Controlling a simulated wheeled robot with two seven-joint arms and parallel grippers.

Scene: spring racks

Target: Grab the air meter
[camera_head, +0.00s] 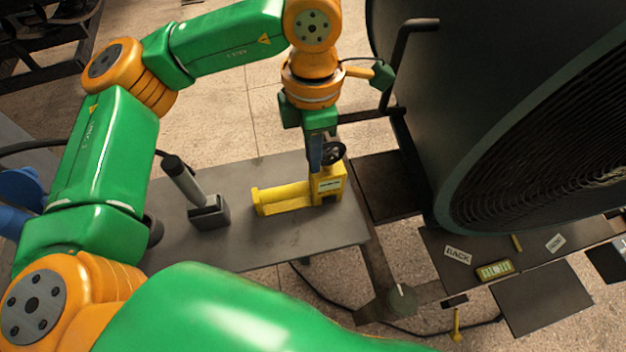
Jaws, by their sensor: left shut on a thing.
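A yellow device with a boxy upright end and a long low body, which I take for the air meter (285,199), rests on the grey table. A round black part shows at the top of its upright end, and a small pale label is on its face. My left gripper (321,165) points down at this upright end and is shut on it. The fingertips are partly hidden against the device. My right gripper is not in view.
A grey-handled tool (182,179) stands tilted in a dark block holder (209,212) on the grey table (262,245), left of the device. A large dark wheel-shaped object (470,120) fills the right. A dark panel with labels and a lit display (495,270) lies below it.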

